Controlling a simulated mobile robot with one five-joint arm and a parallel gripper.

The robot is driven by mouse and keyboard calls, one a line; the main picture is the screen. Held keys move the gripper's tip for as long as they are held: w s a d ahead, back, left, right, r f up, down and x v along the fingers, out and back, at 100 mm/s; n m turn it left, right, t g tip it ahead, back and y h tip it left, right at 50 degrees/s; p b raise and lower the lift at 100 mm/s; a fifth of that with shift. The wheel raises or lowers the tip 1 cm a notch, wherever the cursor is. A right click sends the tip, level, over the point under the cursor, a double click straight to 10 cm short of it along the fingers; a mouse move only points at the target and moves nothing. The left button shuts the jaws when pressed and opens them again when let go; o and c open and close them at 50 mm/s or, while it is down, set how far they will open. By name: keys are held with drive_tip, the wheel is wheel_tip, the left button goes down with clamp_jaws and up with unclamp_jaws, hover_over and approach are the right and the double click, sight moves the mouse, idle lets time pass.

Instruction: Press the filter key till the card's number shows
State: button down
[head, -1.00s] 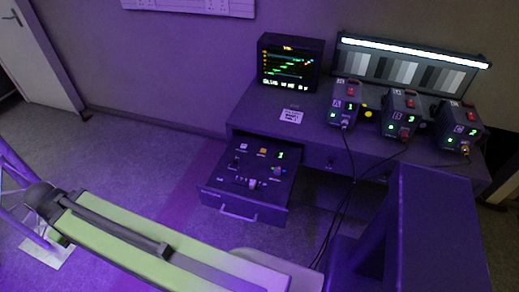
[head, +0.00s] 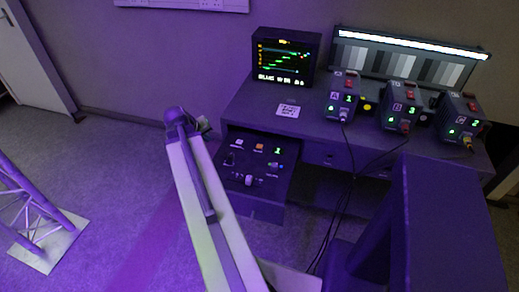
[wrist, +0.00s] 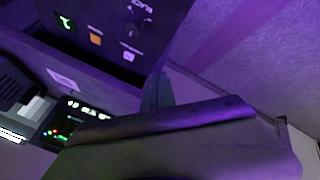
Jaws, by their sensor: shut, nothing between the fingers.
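An open drawer panel (head: 250,189) at the desk's front left carries a white key (head: 239,143), an orange key (head: 259,146), a green digit display (head: 277,151), knobs and a slider. I cannot read which key is the filter key. The wrist view shows the orange key (wrist: 95,39), a white key (wrist: 128,56) and the display (wrist: 66,22). In the head view the display seems to read 1. A white card (head: 288,111) lies on the desktop; its print is too small to read. My gripper (head: 203,125) is shut, apart from the keys, near the drawer's left back corner.
A monitor (head: 285,57) with coloured traces stands behind the card. Several dark boxes with red switches, such as the one marked A (head: 343,98), stand on the right with hanging cables. A truss (head: 40,220) stands at left. Floor between the truss and desk is clear.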

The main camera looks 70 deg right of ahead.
sight(258, 147)
drive_tip(key=s+d+r+m+g+h+b, duration=0.1)
drive_tip(key=s+d+m+g+h, duration=0.1)
drive_tip(key=s+d, duration=1.1)
drive_tip(key=s, duration=0.3)
drive_tip(key=shift+s+m+b, duration=0.3)
drive_tip(key=shift+s+m, duration=0.1)
drive_tip(key=shift+d, duration=0.1)
wheel_tip(258, 147, down, 9)
drive_tip(key=b, duration=0.9)
drive_tip(key=shift+r, duration=0.1)
drive_tip(key=shift+f+b, duration=0.3)
drive_tip(key=shift+f, duration=0.1)
